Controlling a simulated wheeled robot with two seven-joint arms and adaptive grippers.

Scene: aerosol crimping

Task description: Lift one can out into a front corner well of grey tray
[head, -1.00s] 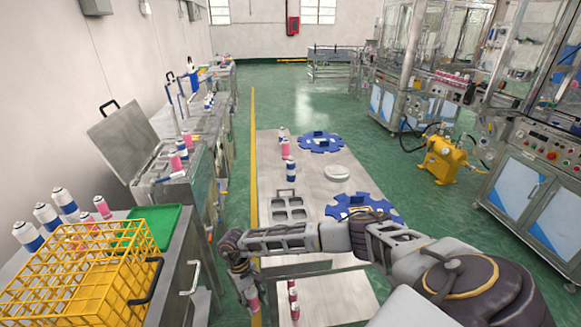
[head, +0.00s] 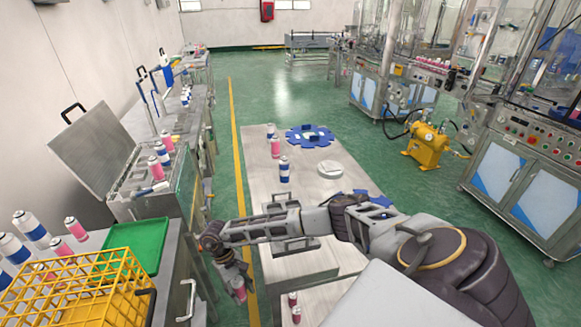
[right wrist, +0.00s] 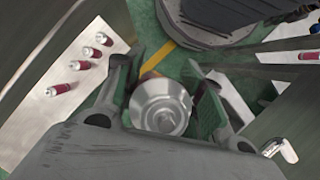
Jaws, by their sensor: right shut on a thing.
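In the right wrist view the held can's silver top (right wrist: 160,106) shows between the two fingers. The grey tray, on the middle table (head: 262,188), is mostly or wholly hidden behind my right arm. Other cans stand on the table's left side: a blue and white can (head: 284,170), a pink can (head: 275,148) and one behind them. My left gripper is out of view.
A yellow wire crate (head: 75,290), a green tray (head: 138,243) and several cans stand on the left bench. An open-lidded steel unit (head: 150,190) is beyond. Blue star wheels (head: 310,135) and a white disc (head: 331,169) lie on the table. Pink cans (head: 293,301) stand on a lower shelf.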

